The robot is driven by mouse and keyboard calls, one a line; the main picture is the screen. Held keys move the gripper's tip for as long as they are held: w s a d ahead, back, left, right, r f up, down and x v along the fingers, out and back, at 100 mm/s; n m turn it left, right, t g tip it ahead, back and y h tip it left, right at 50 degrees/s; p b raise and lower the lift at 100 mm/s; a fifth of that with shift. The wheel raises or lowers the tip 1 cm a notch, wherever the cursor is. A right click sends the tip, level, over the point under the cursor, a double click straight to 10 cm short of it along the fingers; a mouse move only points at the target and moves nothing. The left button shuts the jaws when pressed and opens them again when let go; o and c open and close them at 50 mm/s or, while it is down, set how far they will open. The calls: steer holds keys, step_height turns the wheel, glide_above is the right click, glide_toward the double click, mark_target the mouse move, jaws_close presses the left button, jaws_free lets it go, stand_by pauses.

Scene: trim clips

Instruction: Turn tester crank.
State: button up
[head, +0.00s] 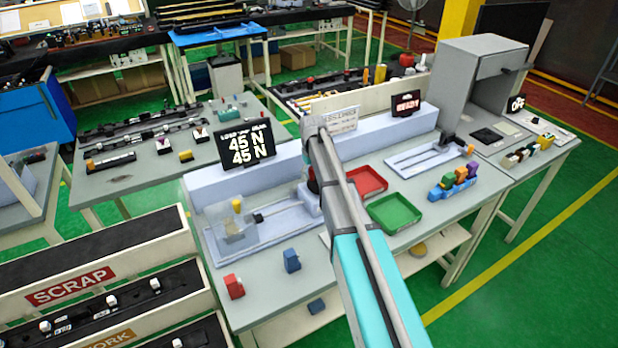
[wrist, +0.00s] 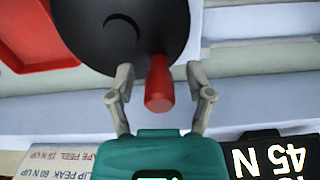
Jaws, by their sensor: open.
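The tester crank shows in the wrist view as a dark round disc (wrist: 120,28) with a red handle (wrist: 159,90) standing out from it. My gripper (wrist: 159,72) is open, with one finger on each side of the red handle. Gaps show between the handle and both fingers. In the head view my arm covers the gripper and most of the crank. The tester's black display (head: 247,145) reads 45 N on two lines, and it also shows in part in the wrist view (wrist: 268,158).
A red tray (head: 367,181) and a green tray (head: 395,213) lie just right of my arm. A blue block (head: 292,260) and a red block (head: 234,286) sit at the bench's front. A label card (wrist: 62,160) is near the gripper's left side.

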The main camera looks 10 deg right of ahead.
stand_by(0.3)
jaws_close()
stand_by(0.3)
steer(key=shift+w+d+m, duration=0.15)
steer(key=shift+w+m, duration=0.05)
steer(key=shift+m, duration=0.5)
steer(key=shift+w+d+m, duration=0.15)
steer(key=shift+w+m, duration=0.05)
steer(key=shift+m, duration=0.5)
jaws_free()
